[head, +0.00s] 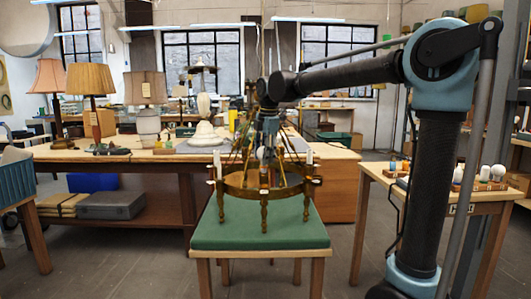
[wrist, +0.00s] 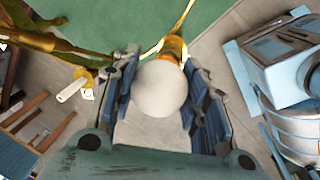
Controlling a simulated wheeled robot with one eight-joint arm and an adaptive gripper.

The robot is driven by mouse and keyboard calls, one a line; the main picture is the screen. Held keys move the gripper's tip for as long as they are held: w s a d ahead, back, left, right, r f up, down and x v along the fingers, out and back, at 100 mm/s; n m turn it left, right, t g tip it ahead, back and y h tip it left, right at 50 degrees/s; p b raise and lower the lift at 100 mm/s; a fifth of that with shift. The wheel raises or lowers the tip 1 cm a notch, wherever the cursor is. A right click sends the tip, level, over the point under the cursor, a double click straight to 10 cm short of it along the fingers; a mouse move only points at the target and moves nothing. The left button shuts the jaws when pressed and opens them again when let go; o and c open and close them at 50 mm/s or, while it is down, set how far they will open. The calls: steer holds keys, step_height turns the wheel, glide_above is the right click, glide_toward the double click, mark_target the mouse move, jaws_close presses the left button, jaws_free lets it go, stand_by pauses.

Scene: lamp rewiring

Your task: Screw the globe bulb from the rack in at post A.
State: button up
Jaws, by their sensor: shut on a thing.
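The white globe bulb (wrist: 160,92) sits between the two blue-padded fingers of my gripper (wrist: 160,65), which is shut on it. Its far end meets a brass-coloured post (wrist: 173,48) in the wrist view; I cannot tell whether the bulb is seated in it. In the head view my gripper (head: 265,145) is low over the brass lamp ring (head: 236,190), which stands on legs on a green-topped table (head: 260,238). A white candle sleeve (head: 217,165) stands at the ring's left and another (head: 310,154) at its right. Post letters are not readable.
A bulb rack (head: 482,186) with white bulbs stands on the wooden side table (head: 455,208) at the right. A long bench with shaded lamps (head: 92,85) stands behind at the left. A tagged white sleeve (wrist: 72,90) is close to my gripper's left side.

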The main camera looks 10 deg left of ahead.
steer(key=shift+f, duration=0.55)
steer(key=shift+f, duration=0.15)
stand_by(0.7)
steer(key=shift+o, duration=1.1)
steer(key=c, duration=0.3)
steer(key=m, duration=0.4)
steer(key=shift+s, duration=0.1)
steer(key=shift+c, duration=0.2)
steer(key=m+h, duration=0.1)
steer(key=m, duration=0.3)
steer(key=shift+d+t, duration=0.1)
steer(key=shift+t, duration=0.2)
steer(key=shift+s, duration=0.1)
